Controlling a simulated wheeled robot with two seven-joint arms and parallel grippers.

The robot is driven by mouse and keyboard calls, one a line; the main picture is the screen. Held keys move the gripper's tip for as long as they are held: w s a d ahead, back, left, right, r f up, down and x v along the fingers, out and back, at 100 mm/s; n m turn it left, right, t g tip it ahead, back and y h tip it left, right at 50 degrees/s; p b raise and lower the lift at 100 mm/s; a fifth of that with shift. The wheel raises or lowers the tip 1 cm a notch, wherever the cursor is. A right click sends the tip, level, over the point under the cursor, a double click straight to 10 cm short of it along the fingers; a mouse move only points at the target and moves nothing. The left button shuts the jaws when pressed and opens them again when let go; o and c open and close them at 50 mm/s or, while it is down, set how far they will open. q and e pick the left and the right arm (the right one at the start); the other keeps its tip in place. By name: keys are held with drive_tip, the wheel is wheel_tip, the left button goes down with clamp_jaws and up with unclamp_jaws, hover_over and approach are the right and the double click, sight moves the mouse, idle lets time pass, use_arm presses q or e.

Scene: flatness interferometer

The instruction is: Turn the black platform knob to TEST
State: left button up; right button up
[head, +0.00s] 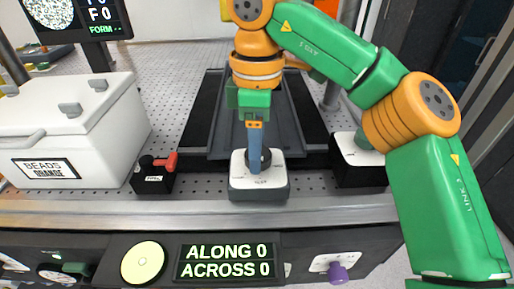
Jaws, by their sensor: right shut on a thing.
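The black platform knob (265,158) sits on a small box with a white top plate (272,179), in the middle of the head view at the bench's front part. My right gripper (255,164) points straight down at it, and its blue-grey fingers are shut on the knob. The fingers hide part of the knob, so its pointer does not show. The lettering on the white plate is too small to read, so I cannot tell which setting the knob is at. My left gripper is not in view.
A dark platform (200,115) with rails lies behind the knob box. A white case (75,130) and a small black box with a red lever (166,162) stand to the left. A dark box (358,170) stands right. The front panel's display (226,261) reads ALONG 0, ACROSS 0.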

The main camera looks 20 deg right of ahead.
drive_tip(key=shift+m, duration=0.7)
drive_tip(key=o, duration=1.4)
drive_tip(key=shift+c, duration=0.2)
wheel_tip(320, 180, up, 7)
drive_tip(key=p, duration=0.4)
drive_tip(key=shift+r, duration=0.2)
drive_tip(key=shift+f, duration=0.1)
